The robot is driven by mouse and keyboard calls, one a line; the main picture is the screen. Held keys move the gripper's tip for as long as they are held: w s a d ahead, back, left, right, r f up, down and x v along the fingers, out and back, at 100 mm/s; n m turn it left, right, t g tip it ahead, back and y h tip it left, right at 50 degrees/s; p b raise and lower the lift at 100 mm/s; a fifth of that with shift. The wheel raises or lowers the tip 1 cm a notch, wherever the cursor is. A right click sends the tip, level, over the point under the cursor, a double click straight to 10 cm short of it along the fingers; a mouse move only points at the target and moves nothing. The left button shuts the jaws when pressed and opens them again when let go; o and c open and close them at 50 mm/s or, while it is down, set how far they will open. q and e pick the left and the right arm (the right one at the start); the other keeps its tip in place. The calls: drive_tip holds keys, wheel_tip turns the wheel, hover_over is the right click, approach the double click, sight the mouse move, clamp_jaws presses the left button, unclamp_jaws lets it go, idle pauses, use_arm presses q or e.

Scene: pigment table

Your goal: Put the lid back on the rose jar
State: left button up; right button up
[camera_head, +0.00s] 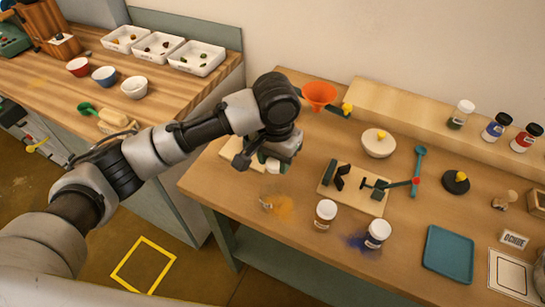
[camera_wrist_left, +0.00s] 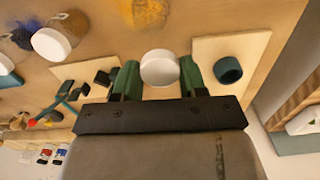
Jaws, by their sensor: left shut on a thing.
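My left gripper (camera_head: 270,160) is shut on a white round lid (camera_wrist_left: 160,67), which sits between its green fingers above the table. In the head view the gripper and arm partly hide it. A jar with a brown body and white top (camera_head: 325,213) stands to the right of the gripper, apart from it; it also shows in the left wrist view (camera_wrist_left: 72,25). A blue-marked jar with a white top (camera_head: 377,233) stands further right. I cannot tell for sure which jar is the rose one. My right gripper is not in view.
Orange powder (camera_head: 280,206) lies near the front edge, and blue powder (camera_head: 360,243) beside the blue-marked jar. A board with dark brackets (camera_head: 352,190) stands behind the jars. A blue tray (camera_head: 449,255) lies at right.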

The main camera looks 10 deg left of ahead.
use_arm(q)
drive_tip(key=s+a+n, duration=0.4)
drive_tip(key=s+a, duration=0.5)
drive_tip(key=a, duration=0.5)
drive_tip(key=shift+s+a+n, duration=0.15)
drive_tip(key=shift+a+n, duration=0.25)
drive_tip(key=shift+f, duration=0.1)
